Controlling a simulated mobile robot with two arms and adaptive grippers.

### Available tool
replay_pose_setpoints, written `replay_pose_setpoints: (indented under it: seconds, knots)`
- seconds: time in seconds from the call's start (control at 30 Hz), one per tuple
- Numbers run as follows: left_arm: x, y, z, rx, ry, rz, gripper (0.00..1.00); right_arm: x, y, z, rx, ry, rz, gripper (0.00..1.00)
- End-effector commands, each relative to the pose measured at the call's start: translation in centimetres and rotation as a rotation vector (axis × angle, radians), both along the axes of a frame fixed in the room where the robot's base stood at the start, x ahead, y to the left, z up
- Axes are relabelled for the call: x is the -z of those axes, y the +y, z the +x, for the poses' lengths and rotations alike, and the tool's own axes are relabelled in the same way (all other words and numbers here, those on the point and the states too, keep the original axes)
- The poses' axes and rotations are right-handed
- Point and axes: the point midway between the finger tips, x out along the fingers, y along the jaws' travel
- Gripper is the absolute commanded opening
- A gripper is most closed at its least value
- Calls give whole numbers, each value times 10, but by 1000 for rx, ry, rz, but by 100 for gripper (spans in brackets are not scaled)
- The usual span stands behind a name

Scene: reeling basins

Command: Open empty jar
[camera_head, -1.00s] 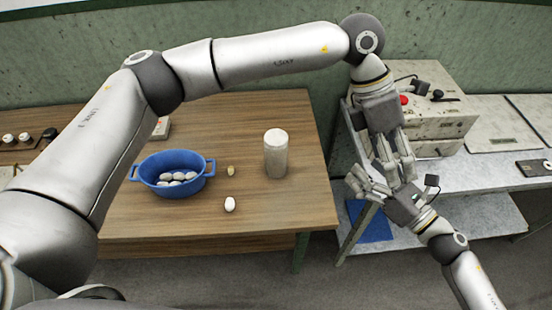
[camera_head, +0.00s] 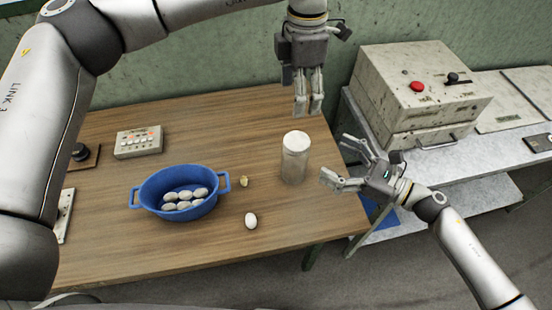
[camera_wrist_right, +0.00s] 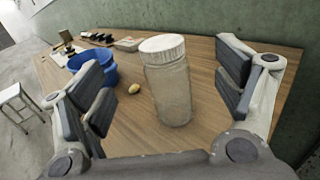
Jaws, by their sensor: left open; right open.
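The jar (camera_head: 295,163) is a pale, cloudy cylinder with a white lid (camera_head: 296,141), standing upright near the right end of the wooden table. It also shows in the right wrist view (camera_wrist_right: 170,90), between the spread fingers and beyond them, with its lid on. My left gripper (camera_head: 308,110) points down above and slightly behind the jar, apart from it. My right gripper (camera_head: 338,164) is open and empty just right of the jar, facing it, and does not appear to touch it.
A blue two-handled basin (camera_head: 150,201) holds several pale cocoons. A small yellowish cocoon (camera_head: 244,182) and a white one (camera_head: 251,220) lie loose on the wooden table (camera_head: 110,260). A button box (camera_head: 139,142) sits at the back left. A machine with a red button (camera_head: 400,100) stands on the right bench.

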Motion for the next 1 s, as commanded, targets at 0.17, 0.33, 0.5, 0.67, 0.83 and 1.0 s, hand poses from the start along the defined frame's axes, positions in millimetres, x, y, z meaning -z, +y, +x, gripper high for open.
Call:
replay_pose_setpoints:
  seconds: [0.17, 0.33, 0.5, 0.67, 0.83, 1.0]
  knots:
    - [28, -2, -1, 3, 0, -2, 74, 28, -1, 0, 1, 1, 0, 87]
    - [47, -2, -1, 3, 0, -2, 74, 47, -1, 0, 1, 1, 0, 87]
    - [65, -2, -1, 2, 0, -2, 74, 66, -1, 0, 1, 1, 0, 87]
    - [67, -2, -1, 2, 0, -2, 74, 67, 4, 2, 2, 0, 1, 87]
    - [66, -2, -1, 3, 0, -2, 74, 65, 24, 13, 1, -2, 2, 87]
    - [66, -2, -1, 2, 0, -2, 74, 66, 53, 27, 0, -2, 2, 87]
